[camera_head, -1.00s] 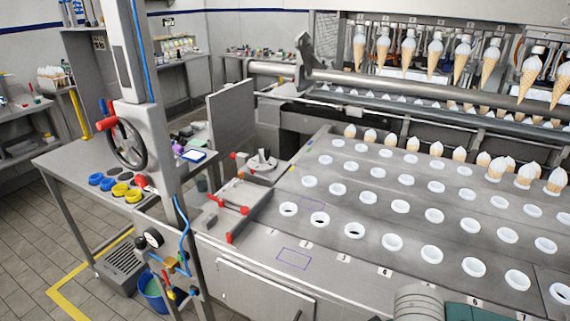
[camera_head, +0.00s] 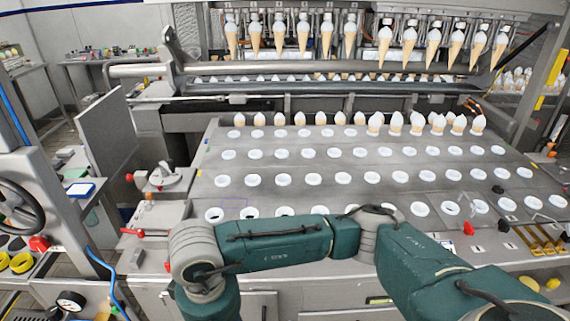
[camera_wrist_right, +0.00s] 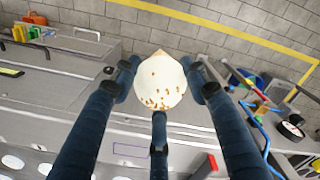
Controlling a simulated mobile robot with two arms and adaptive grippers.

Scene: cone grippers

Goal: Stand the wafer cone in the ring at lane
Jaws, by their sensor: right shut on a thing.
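In the right wrist view, my right gripper (camera_wrist_right: 160,95) has its dark blue fingers closed around a cone with a white, pointed top (camera_wrist_right: 162,80) and brown specks. Part of the front row is hidden behind my arm. Some rings show at the lower left of the wrist view (camera_wrist_right: 42,170). My left gripper is not in view.
Filled cones (camera_head: 396,123) stand in the deck's back row, and more cones (camera_head: 385,47) hang above. A fixture with red handles (camera_head: 157,213) is at the deck's left. A purple outline (camera_head: 235,202) marks the deck's front left. A post with a wheel stands far left.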

